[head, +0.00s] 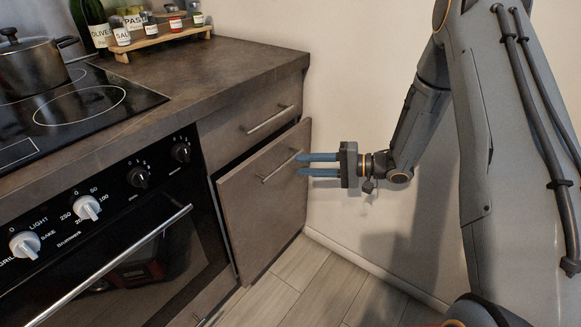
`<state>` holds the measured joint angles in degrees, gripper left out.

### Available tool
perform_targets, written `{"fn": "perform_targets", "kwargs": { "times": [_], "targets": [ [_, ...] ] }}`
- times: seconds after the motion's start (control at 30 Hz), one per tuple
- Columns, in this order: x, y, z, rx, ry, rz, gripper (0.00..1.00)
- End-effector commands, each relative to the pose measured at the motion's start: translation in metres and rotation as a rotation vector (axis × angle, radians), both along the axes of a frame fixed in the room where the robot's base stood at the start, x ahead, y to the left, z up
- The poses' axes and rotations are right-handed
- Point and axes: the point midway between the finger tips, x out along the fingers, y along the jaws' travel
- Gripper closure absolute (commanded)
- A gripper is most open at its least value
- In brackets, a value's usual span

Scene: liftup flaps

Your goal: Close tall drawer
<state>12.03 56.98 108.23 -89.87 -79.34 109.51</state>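The tall drawer (262,215) is in the middle of the head view, below a shallower drawer. Its brown front stands out from the cabinet, with a dark gap along its top edge, so it is partly open. A metal bar handle (282,166) runs across its upper part. My gripper (299,164) reaches in from the right with two blue fingers pointing left, spaced apart with nothing seen between them. The fingertips overlap the drawer's right edge near the handle in this view. I cannot tell whether they touch it.
A shut shallow drawer (252,117) sits above, under the countertop (205,70). An oven (140,240) with a bar handle is at left. A pot (32,65) stands on the cooktop, and a spice rack (160,36) is behind. A pale wall is close at right; floor (325,285) shows below.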

Motion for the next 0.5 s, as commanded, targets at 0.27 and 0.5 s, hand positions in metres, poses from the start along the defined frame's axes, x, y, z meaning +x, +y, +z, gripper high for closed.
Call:
{"fn": "perform_targets", "kwargs": {
  "times": [0.27,0.5],
  "targets": [
    [0.010,0.039,-0.008,-0.002,0.000,0.000,0.72],
    [0.013,0.050,-0.010,-0.002,-0.001,-0.002,0.72]
  ]
}}
